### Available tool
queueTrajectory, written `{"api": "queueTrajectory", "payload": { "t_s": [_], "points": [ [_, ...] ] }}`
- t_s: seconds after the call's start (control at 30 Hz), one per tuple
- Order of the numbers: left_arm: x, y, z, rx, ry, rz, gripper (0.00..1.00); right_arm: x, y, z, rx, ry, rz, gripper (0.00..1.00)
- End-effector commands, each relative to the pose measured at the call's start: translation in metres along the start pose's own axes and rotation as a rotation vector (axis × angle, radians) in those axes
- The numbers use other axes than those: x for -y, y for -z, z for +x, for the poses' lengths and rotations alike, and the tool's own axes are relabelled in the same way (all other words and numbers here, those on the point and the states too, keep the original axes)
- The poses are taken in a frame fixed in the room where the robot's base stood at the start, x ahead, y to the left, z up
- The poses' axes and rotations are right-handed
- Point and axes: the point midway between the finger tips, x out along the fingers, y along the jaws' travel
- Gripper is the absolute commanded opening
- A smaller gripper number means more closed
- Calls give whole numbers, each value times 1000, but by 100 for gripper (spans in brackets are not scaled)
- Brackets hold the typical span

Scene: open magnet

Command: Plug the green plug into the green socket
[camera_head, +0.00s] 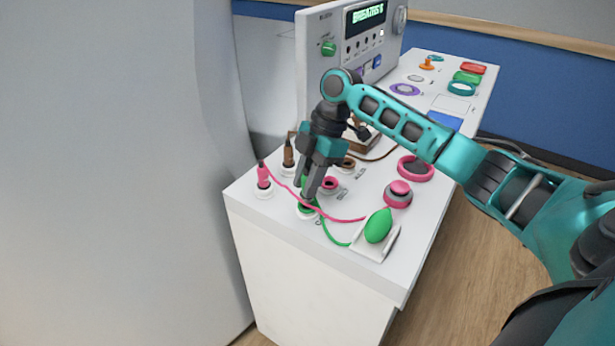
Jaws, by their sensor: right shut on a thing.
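My right gripper (306,190) reaches down onto the front of the white console and is shut on the green plug (314,202), which is mostly hidden between the fingers. The green socket (306,210) is a green ring on a white base, directly below the fingertips. The plug is at or just above this socket; I cannot tell whether it is inside. A green cord (330,237) runs from the plug to a green bulb (379,225) on a white holder at the front right. My left gripper is out of view.
A pink plug (263,176) and a brown plug (288,155) stand upright left of the gripper. A pink socket (329,184) is close on its right, and a pink cord (335,217) crosses in front. A grey panel (345,55) rises behind. A large pale housing (110,170) fills the left.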

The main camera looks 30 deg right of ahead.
Motion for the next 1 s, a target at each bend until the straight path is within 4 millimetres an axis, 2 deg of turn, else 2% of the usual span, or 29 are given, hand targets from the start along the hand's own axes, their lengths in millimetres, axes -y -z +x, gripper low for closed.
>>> {"api": "queueTrajectory", "payload": {
  "t_s": [1.0],
  "points": [
    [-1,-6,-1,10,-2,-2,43,0,-6,14,0,0,0,0]
  ]
}}
